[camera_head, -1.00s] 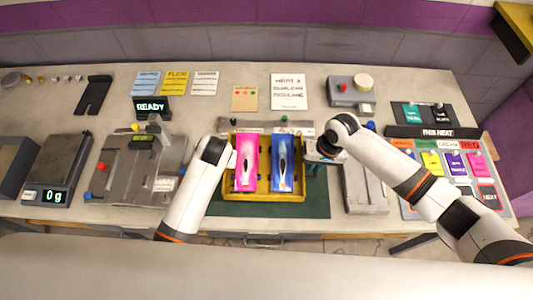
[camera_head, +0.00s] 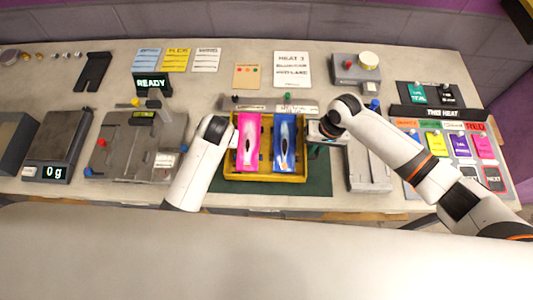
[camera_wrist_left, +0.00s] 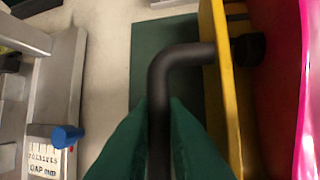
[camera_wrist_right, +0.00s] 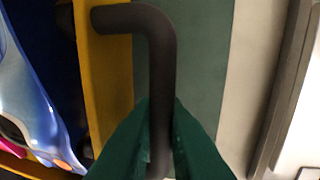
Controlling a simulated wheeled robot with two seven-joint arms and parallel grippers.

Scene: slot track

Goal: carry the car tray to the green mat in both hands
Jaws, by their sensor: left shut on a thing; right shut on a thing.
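The yellow car tray (camera_head: 265,177) holds a pink car (camera_head: 248,142) and a blue car (camera_head: 285,143) side by side. It is over the green mat (camera_head: 320,180), which shows around its sides and front. I cannot tell whether the tray touches the mat. My left gripper (camera_wrist_left: 158,125) is shut on the tray's left black handle (camera_wrist_left: 165,80). My right gripper (camera_wrist_right: 160,125) is shut on the right black handle (camera_wrist_right: 161,65). In the head view, the left gripper's fingers are hidden behind its wrist.
A grey track piece (camera_head: 367,165) lies close on the right. A grey bar (camera_head: 265,105) lies behind the tray. A card board (camera_head: 455,150) is at the far right.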

